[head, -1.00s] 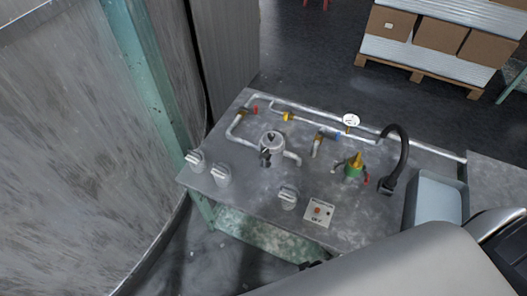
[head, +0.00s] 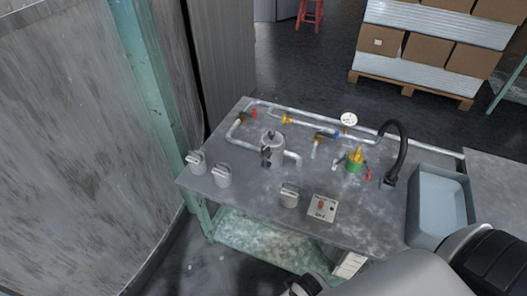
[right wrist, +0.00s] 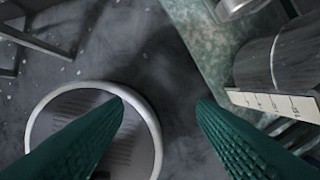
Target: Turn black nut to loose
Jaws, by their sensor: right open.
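In the head view, a grey metal pipe fitting with a round body (head: 272,141) stands on the worktable, with a small dark part (head: 266,156) on its near side. That part may be the black nut, but it is too small to tell. My right gripper (right wrist: 161,100) shows in the right wrist view as two green ribbed fingers, spread apart with nothing between them. It is low, over the floor near the table's lower shelf, away from the fitting. In the head view my right arm comes in at the bottom right. My left gripper is not in view.
The worktable (head: 245,193) carries grey knobs (head: 222,175), pipes, a gauge (head: 349,119), a green-and-yellow valve (head: 355,160), a switch box (head: 322,208) and a black curved tap (head: 402,145). A sink (head: 440,200) is at the right. A teal post (head: 150,90) stands left.

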